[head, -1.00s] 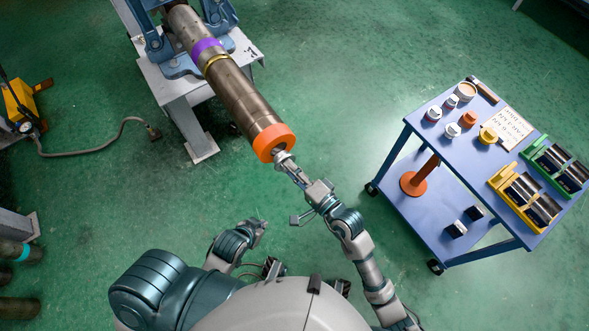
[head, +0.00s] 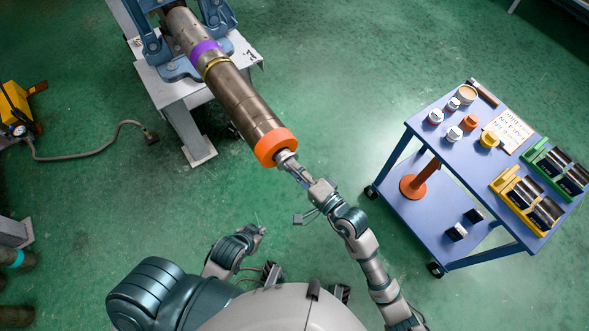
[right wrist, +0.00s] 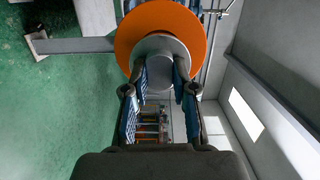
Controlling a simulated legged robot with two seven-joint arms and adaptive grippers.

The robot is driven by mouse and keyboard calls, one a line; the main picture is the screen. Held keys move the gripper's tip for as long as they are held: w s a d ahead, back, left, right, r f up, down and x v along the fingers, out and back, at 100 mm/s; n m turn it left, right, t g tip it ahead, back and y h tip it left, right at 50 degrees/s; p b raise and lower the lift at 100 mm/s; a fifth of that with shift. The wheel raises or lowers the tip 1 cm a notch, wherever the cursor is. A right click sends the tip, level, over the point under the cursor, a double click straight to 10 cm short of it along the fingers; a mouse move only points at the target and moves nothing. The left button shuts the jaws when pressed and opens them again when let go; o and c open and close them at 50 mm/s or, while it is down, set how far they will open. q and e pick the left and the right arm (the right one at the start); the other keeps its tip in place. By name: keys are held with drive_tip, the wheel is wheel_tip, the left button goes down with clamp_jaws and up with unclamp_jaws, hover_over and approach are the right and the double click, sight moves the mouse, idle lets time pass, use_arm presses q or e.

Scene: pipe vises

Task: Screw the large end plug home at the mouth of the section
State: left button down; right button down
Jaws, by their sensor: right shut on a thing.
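The pipe section (head: 240,97) is a long brown-grey tube with a purple band, clamped in the blue vise and pointing down toward me. The large end plug, an orange round piece (head: 275,146) with a grey hub, sits at the section's mouth. The right wrist view shows its orange face (right wrist: 130,33) and grey hub (right wrist: 160,50). My right gripper (head: 292,165) is shut on the grey hub, one finger on each side. The threads are hidden. My left gripper (head: 261,230) hangs low, away from the section; its fingers are too small to read.
The blue vise (head: 180,66) stands on a grey bench (head: 186,92). A blue cart (head: 424,142) on the right carries caps, a sign and yellow and green racks. A hose (head: 85,155) lies on the floor at left. Floor between bench and cart is clear.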

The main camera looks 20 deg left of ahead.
drive_tip(key=shift+a, duration=0.15)
drive_tip(key=shift+w+d+r, duration=0.1)
drive_tip(key=shift+w+d, duration=0.05)
drive_tip(key=shift+d, duration=0.25)
drive_tip(key=shift+a, duration=0.15)
drive_tip(key=shift+w+a, duration=0.15)
drive_tip(key=shift+a, duration=0.35)
drive_tip(key=shift+d, duration=0.2)
drive_tip(key=shift+a, duration=0.25)
